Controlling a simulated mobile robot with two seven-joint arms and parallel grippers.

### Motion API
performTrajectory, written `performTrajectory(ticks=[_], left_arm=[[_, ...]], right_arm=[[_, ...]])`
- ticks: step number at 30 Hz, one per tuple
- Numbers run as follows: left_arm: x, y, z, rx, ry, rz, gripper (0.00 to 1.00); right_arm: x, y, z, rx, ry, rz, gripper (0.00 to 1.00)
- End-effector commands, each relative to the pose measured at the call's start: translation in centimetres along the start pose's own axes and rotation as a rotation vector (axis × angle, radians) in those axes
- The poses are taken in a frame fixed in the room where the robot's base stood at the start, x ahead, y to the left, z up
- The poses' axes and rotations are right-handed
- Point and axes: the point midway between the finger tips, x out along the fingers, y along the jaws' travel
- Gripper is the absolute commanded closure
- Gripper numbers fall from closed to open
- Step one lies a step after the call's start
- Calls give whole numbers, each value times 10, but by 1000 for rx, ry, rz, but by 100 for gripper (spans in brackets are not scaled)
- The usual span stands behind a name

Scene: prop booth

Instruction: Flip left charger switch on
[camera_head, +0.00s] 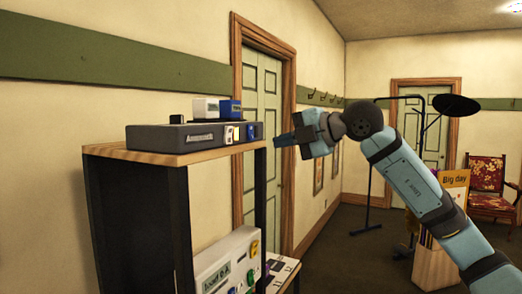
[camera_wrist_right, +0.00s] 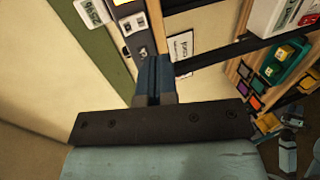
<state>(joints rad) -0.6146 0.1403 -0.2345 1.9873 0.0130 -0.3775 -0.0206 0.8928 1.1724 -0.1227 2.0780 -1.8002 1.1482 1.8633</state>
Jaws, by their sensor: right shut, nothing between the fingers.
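A dark grey charger unit (camera_head: 170,140) lies on the top of a wooden-topped shelf. Its front has a small display (camera_head: 202,138), a yellow patch (camera_head: 229,135) and small pale switch-like parts (camera_head: 250,131) at the right end. A white block (camera_head: 205,108) and a blue block (camera_head: 230,109) stand on it. Which way the switches are set is too small to tell. In the wrist view the gripper (camera_wrist_right: 155,66) points toward the charger panel (camera_wrist_right: 134,25). My left gripper is not in view.
A white box (camera_head: 222,268) with a "load" display stands on a lower shelf. The shelf top (camera_head: 170,157) has a front edge below the charger. A green door (camera_head: 262,130) is behind. A black stand (camera_head: 370,190) and a red chair (camera_head: 487,180) are farther right.

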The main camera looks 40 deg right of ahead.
Motion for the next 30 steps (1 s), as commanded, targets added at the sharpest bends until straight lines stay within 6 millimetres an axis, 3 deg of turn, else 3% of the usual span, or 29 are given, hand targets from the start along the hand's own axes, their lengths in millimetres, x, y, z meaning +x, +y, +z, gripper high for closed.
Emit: performTrajectory(ticks=[4, 10, 26, 30], left_arm=[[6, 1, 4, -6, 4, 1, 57], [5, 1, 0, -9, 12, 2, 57], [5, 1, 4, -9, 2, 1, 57], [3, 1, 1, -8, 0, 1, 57]], right_arm=[[-18, -6, 0, -1, -1, 0, 100], [-26, -5, -1, -1, 0, 1, 100], [-25, -5, -1, -1, 3, 1, 100], [-4, -20, -12, 6, 97, -8, 100]])
